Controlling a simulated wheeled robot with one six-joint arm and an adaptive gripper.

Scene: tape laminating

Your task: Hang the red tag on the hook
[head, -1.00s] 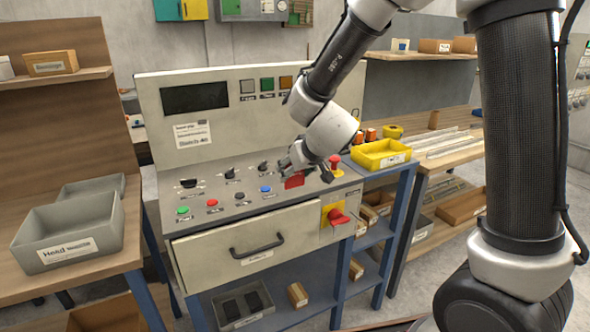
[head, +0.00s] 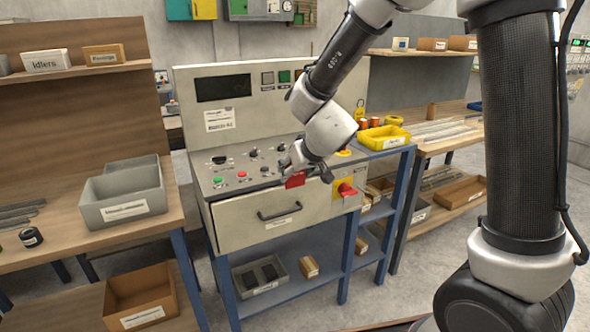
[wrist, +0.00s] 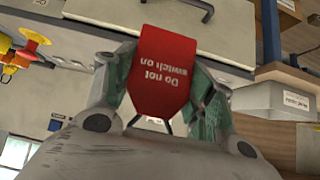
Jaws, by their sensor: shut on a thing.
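My gripper (head: 305,172) is shut on the red tag (head: 295,180) in front of the control console (head: 192,112). In the wrist view the red tag (wrist: 160,72) sits between the two fingers. Its white words "Do not switch on" appear upside down there. In the head view the tag overlaps the console's front edge, above the drawer; the gap between them is hard to judge. I cannot make out a hook for certain in either view.
A red switch (head: 347,189) on a yellow plate is right of the drawer (head: 238,233). A yellow bin (head: 378,142) stands right of the console. A grey bin (head: 122,210) is on the left bench. Floor shows between the left bench and console.

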